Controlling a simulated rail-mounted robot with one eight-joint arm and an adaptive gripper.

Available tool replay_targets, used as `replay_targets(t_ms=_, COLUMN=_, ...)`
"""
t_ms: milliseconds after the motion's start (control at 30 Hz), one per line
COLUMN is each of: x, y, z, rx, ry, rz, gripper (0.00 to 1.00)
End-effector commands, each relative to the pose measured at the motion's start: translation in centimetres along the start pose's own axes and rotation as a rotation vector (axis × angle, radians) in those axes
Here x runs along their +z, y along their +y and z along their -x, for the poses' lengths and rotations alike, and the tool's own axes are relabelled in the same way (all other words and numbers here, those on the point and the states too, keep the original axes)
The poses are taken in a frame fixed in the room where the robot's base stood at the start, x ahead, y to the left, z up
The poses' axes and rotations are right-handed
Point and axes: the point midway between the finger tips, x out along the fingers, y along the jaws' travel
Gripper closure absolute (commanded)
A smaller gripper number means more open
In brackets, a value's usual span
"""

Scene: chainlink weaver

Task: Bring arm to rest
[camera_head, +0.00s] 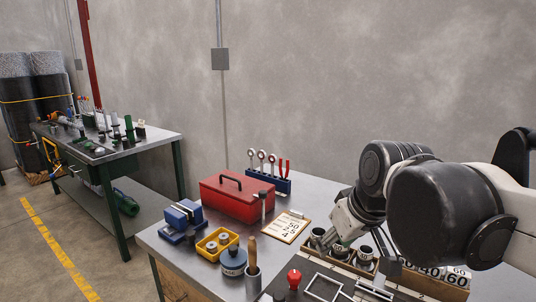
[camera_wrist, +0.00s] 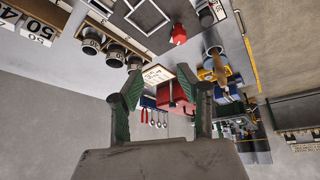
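My gripper (camera_wrist: 158,80) is open in the wrist view, its two green-padded fingers apart with nothing held between them. In the head view my gripper (camera_head: 335,230) is at the right, above the front workbench (camera_head: 150,240) and close over a row of metal cups (camera_head: 364,254). My arm's dark joints hide part of it and the bench behind. From the head view I cannot tell whether it touches a cup.
A second workbench (camera_head: 160,138) stands at the left. The air above the toolbox is clear.

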Motion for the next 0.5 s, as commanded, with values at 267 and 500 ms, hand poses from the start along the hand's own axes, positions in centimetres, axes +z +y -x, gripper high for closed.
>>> replay_targets(t_ms=267, x=8.8, y=1.1, z=0.2, rx=0.096, ry=0.060, rz=-0.219, gripper=0.64)
replay_targets(t_ms=500, x=13.4, y=1.4, z=-0.4, rx=0.146, ry=0.103, rz=-0.343, gripper=0.64)
